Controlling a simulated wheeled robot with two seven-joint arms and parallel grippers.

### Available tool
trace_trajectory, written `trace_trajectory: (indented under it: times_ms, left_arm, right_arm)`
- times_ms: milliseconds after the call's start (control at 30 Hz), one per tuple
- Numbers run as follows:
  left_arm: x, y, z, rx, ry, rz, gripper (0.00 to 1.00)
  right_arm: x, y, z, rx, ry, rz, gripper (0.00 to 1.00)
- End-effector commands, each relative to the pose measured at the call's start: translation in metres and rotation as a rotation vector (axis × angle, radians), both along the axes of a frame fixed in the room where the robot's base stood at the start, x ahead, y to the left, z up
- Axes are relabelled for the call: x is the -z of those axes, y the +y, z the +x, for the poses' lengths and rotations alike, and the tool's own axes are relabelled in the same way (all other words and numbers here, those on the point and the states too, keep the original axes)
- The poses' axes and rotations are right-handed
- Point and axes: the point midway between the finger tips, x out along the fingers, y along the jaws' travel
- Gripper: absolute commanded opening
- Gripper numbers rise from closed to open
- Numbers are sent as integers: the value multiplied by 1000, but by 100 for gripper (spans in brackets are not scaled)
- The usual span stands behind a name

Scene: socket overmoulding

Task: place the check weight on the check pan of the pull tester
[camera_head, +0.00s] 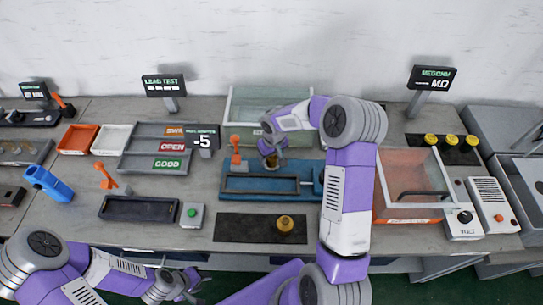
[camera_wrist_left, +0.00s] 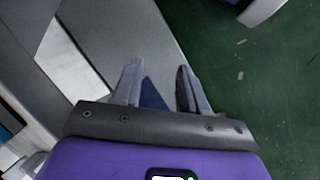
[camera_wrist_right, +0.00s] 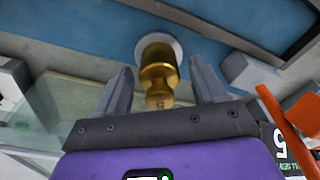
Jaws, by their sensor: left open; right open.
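A brass check weight (camera_wrist_right: 158,72) with a narrow knob stands on a pale round check pan (camera_wrist_right: 172,42) in the right wrist view. In the head view the weight (camera_head: 272,161) is on the blue pull tester (camera_head: 310,172), partly covered by my right gripper (camera_head: 270,150). My right gripper (camera_wrist_right: 160,88) is open, with a finger on each side of the weight's knob and gaps visible on both sides. A second brass weight (camera_head: 285,223) stands on the dark mat in front of the tester. My left gripper (camera_head: 188,287) is open and empty, low in front of the bench (camera_wrist_left: 158,85).
An orange lever (camera_head: 235,148) rises at the tester's left. A clear-lidded box (camera_head: 405,185) stands to the right and a glass-sided box (camera_head: 240,100) behind. The dark mat's left part (camera_head: 245,228) is bare. A black tray (camera_head: 138,209) lies left.

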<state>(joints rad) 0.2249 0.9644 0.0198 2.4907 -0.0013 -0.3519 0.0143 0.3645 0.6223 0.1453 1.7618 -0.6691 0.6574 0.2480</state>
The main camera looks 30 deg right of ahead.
Motion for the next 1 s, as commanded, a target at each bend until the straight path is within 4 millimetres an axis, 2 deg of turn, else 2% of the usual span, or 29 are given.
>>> trace_trajectory:
  times_ms: [167, 400, 600, 767, 1000]
  left_arm:
    - [-6, 0, 0, 0, 0, 0, 43]
    - [-15, 0, 0, 0, 0, 0, 43]
    - [-19, 0, 0, 0, 0, 0, 43]
    - [-20, 0, 0, 0, 0, 0, 43]
    - [-20, 0, 0, 0, 0, 0, 43]
  right_arm:
    - [-28, 0, -2, 1, -5, -1, 70]
    - [-81, 0, -9, 0, -5, -2, 70]
    - [-111, 0, -13, 0, -2, -2, 70]
    - [-120, 0, -14, 0, 0, 0, 70]
    - [-121, 0, -14, 0, 0, 0, 70]
